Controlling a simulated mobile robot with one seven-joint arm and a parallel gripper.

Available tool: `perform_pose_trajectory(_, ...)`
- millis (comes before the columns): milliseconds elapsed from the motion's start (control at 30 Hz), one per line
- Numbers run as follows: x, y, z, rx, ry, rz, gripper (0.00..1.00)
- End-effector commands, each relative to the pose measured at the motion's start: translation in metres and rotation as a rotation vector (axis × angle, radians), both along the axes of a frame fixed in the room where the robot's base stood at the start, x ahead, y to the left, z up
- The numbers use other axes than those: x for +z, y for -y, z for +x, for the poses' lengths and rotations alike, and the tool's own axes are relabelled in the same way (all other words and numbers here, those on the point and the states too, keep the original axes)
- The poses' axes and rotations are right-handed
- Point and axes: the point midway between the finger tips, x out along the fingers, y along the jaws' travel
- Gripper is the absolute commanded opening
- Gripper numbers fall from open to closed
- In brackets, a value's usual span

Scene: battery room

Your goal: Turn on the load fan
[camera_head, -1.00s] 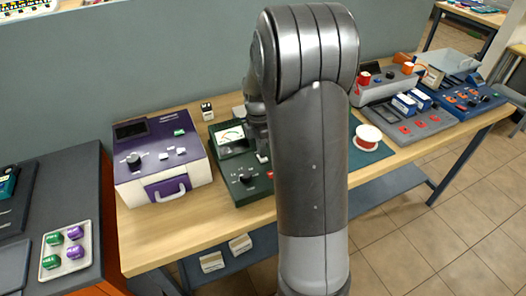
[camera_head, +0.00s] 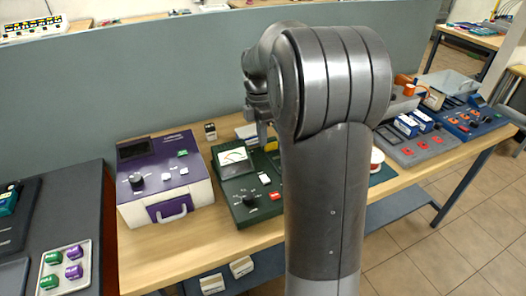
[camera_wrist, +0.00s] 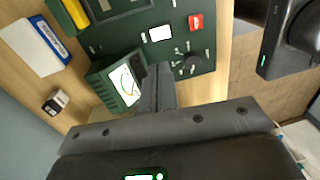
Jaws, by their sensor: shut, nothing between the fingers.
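A dark green tester (camera_head: 228,200) stands on the wooden bench, with a lit needle meter (camera_head: 234,157), a white switch (camera_head: 264,179), a black knob (camera_head: 249,200) and a red switch (camera_head: 275,196). The wrist view also shows the meter (camera_wrist: 124,86), the white switch (camera_wrist: 160,33), the red switch (camera_wrist: 196,22) and the knob (camera_wrist: 191,66). No part is clearly recognisable as a load fan. My gripper (camera_head: 263,140) is shut and empty above the tester, beside the meter; its fingers also show in the wrist view (camera_wrist: 157,80). My arm hides the tester's right side.
A purple and white unit (camera_head: 165,188) stands left of the tester. A small black-and-white block (camera_head: 210,131) lies behind. Grey (camera_head: 415,148) and blue (camera_head: 475,122) panels stand to the right. A tray of green and purple buttons (camera_head: 65,290) lies on the left cabinet.

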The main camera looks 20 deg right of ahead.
Motion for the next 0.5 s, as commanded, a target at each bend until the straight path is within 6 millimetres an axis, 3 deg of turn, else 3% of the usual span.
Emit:
perform_pose_trajectory(167, 0.015, 0.0, 0.002, 0.0, 0.0, 0.0, 0.0)
perform_pose_trajectory(500, 0.016, 0.0, 0.002, 0.0, -0.001, 0.0, 0.0)
